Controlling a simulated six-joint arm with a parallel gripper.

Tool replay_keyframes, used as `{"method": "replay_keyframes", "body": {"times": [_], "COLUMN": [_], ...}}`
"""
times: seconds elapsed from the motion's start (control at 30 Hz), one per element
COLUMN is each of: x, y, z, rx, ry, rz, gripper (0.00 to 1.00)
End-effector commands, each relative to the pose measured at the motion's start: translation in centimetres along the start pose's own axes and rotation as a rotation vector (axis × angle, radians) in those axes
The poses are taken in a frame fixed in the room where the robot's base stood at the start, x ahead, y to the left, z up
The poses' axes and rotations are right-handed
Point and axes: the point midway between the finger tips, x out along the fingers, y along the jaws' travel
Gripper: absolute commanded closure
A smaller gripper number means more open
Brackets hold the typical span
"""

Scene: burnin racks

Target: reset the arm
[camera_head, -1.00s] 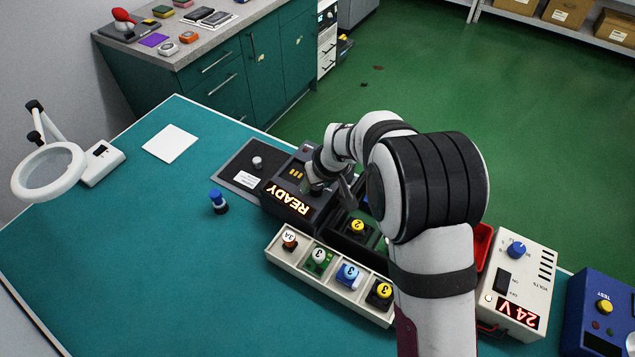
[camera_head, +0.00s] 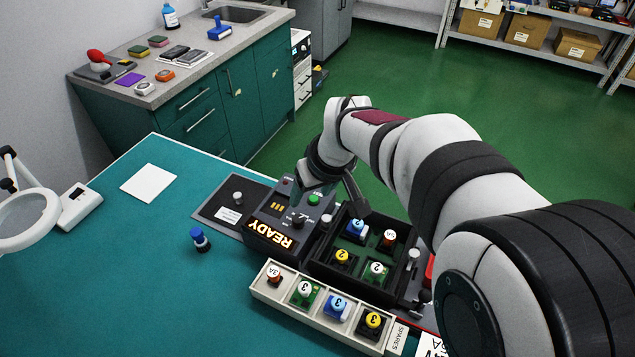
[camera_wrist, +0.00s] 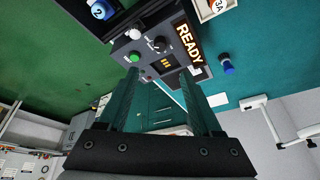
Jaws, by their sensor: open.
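My gripper (camera_wrist: 160,76) is open, with its two dark green fingers apart and nothing between them in the wrist view. In the head view it is above the right part of the black control box (camera_head: 272,215) with the lit READY display, near the black module tray (camera_head: 318,266). The box also shows in the wrist view (camera_wrist: 146,53) beyond the fingertips, with a green button and a dark knob. My arm comes in from the right side of the head view. Whether the fingers touch anything is hard to tell.
The black tray holds several numbered modules. A pale spares rack (camera_head: 290,308) with capped modules lies in front of it. The left bench is largely clear.

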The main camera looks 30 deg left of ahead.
Motion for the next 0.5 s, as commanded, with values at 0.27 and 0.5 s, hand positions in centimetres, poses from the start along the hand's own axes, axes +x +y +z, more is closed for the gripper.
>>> {"method": "replay_keyframes", "body": {"times": [0.27, 0.5], "x": [-0.88, -0.91], "y": [0.01, 0.06], "z": [0.02, 0.08], "rx": [-0.001, 0.003], "ry": [-0.001, -0.001], "rz": [0.000, 0.001], "gripper": [0.34, 0.34]}}
